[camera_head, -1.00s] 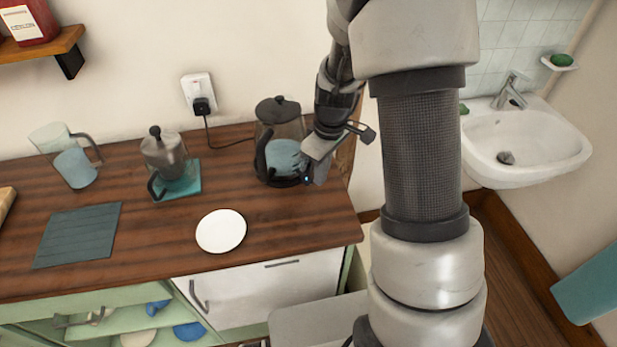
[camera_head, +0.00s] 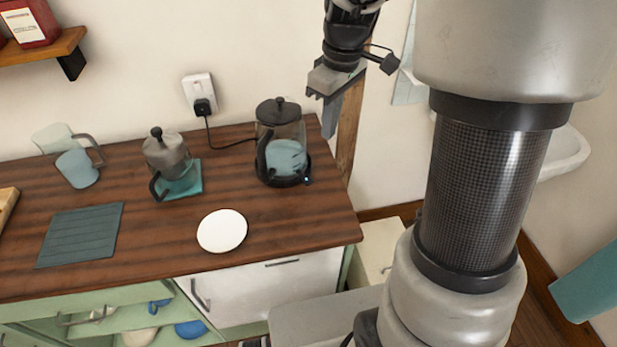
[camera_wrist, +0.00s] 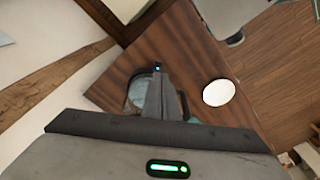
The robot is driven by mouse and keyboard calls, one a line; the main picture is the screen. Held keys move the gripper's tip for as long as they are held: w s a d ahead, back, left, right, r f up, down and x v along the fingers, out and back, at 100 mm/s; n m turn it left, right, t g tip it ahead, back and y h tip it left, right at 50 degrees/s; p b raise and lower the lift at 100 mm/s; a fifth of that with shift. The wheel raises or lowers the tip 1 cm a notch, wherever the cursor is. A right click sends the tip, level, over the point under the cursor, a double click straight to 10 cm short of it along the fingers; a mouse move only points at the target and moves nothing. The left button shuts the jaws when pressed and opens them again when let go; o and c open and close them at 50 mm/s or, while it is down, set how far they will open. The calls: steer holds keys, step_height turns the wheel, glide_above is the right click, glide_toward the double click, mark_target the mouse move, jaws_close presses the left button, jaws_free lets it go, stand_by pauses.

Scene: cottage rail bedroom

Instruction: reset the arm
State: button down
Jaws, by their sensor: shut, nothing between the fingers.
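My gripper (camera_head: 329,132) is shut and empty. In the head view it hangs fingers down, raised beside and above the right end of the wooden counter, to the right of the electric kettle. My arm crosses the right side of that view. In the wrist view my shut fingers (camera_wrist: 160,82) point at the counter and hide part of the kettle (camera_wrist: 136,98) below. The kettle (camera_head: 283,155) has a glass body with teal liquid and a black lid, and stands apart from my gripper.
A wooden post (camera_head: 351,130) stands close behind my gripper. A basin (camera_head: 566,155) is at right.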

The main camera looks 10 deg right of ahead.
stand_by(0.4)
steer(key=s+a+r+m+t+p, duration=0.1)
steer(key=s+r+m+t+p, duration=0.1)
steer(key=s+r+m, duration=0.2)
steer(key=s+a+r+m+t+p, duration=0.1)
steer(key=s+r+m+t+p, duration=0.1)
steer(key=s+r, duration=0.8)
steer(key=s+m+p, duration=0.1)
steer(key=s+m, duration=0.1)
steer(key=s, duration=0.3)
steer(key=shift+a+r+t+h, duration=0.25)
steer(key=shift+r+t+h, duration=0.05)
steer(key=shift+h, duration=0.1)
